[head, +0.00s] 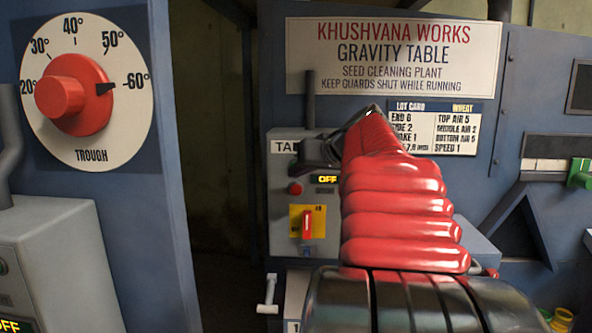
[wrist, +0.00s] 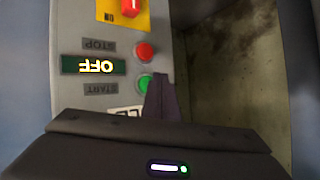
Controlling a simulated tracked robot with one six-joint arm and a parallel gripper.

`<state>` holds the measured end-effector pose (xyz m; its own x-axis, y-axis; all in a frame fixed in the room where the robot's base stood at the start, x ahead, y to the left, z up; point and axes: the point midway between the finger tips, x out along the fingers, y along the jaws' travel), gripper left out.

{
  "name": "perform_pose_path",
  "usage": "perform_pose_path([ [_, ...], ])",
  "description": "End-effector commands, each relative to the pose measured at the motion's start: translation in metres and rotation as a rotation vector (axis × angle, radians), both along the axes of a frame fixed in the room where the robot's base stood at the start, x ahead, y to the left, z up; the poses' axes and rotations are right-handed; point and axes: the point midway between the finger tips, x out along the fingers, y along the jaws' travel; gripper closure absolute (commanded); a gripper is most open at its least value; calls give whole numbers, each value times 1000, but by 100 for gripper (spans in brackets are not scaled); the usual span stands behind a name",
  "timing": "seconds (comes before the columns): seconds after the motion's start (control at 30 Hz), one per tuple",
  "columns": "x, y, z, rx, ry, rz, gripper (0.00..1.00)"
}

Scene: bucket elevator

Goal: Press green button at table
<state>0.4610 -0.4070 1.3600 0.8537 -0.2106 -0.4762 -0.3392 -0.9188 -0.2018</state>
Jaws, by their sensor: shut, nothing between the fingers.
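The table's grey control box (head: 283,222) carries a partly hidden label starting "TA". In the wrist view, which is upside down, the green button (wrist: 145,82) is beside the START label, and the red button (wrist: 145,51) is beside STOP. The display (wrist: 93,66) between them reads OFF. In the head view the red button (head: 295,188) shows, but the green one is hidden by my gripper (head: 306,154). My gripper is shut and empty. Its fingertips (wrist: 159,84) overlap the right edge of the green button in the wrist view; I cannot tell whether they touch it.
A red switch (head: 307,224) on a yellow plate is low on the control box. A trough dial (head: 88,88) with a red knob is at left, above another grey box (head: 62,265). A dark gap (head: 212,140) lies between the panels. A green handle (head: 580,173) is at right.

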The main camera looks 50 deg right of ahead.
Motion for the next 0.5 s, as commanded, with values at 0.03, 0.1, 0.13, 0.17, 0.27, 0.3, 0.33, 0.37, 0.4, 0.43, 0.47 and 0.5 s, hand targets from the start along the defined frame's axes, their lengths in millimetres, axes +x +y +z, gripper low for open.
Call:
perform_pose_path([
  [0.03, 0, 0, 0, 0, 0, 0, 100],
  [0.1, 0, 0, 0, 0, 0, 0, 100],
  [0.13, 0, 0, 0, 0, 0, 0, 100],
  [0.17, 0, 0, 0, 0, 0, 0, 100],
  [0.27, 0, 0, 0, 0, 0, 0, 100],
  [0.3, 1, -1, 0, 0, 0, 0, 100],
  [0.33, 1, -1, 0, 0, 0, 0, 100],
  [0.37, 1, -2, 0, 0, 0, 0, 100],
  [0.4, 2, -3, 0, 1, 1, 1, 100],
  [0.43, 3, -3, 0, 1, 1, 1, 100],
  [0.47, 3, -4, 0, 1, 1, 1, 100],
  [0.5, 4, -5, 1, 0, 0, 1, 100],
])
